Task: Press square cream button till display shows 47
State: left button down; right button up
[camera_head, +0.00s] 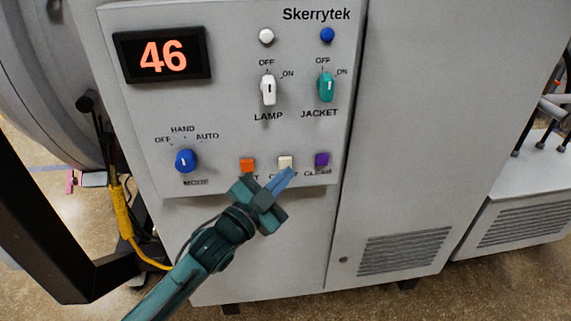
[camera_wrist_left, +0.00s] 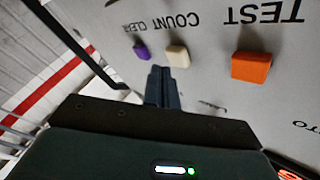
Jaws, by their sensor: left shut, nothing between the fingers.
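The display (camera_head: 162,55) shows 46 in orange digits. The square cream button (camera_head: 285,161) sits in the bottom row of the panel, between an orange button (camera_head: 247,165) and a purple button (camera_head: 321,159). My left gripper (camera_head: 287,176) is shut and empty, with its tips just below the cream button. In the left wrist view the cream button (camera_wrist_left: 178,56), by the label COUNT, is just beyond the shut fingertips (camera_wrist_left: 160,72). I cannot tell whether they touch it. My right gripper is not in view.
The panel also holds a blue mode knob (camera_head: 186,161), a white lamp switch (camera_head: 268,89), a teal jacket switch (camera_head: 326,87) and two round lights above them. A yellow cable (camera_head: 122,212) hangs at the left. The cabinet front to the right is clear.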

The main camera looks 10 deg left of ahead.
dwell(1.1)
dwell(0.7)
pick_arm(q)
jog(key=shift+w, duration=0.1)
jog(key=shift+w+a, duration=0.1)
jog(key=shift+w, duration=0.2)
dwell(0.4)
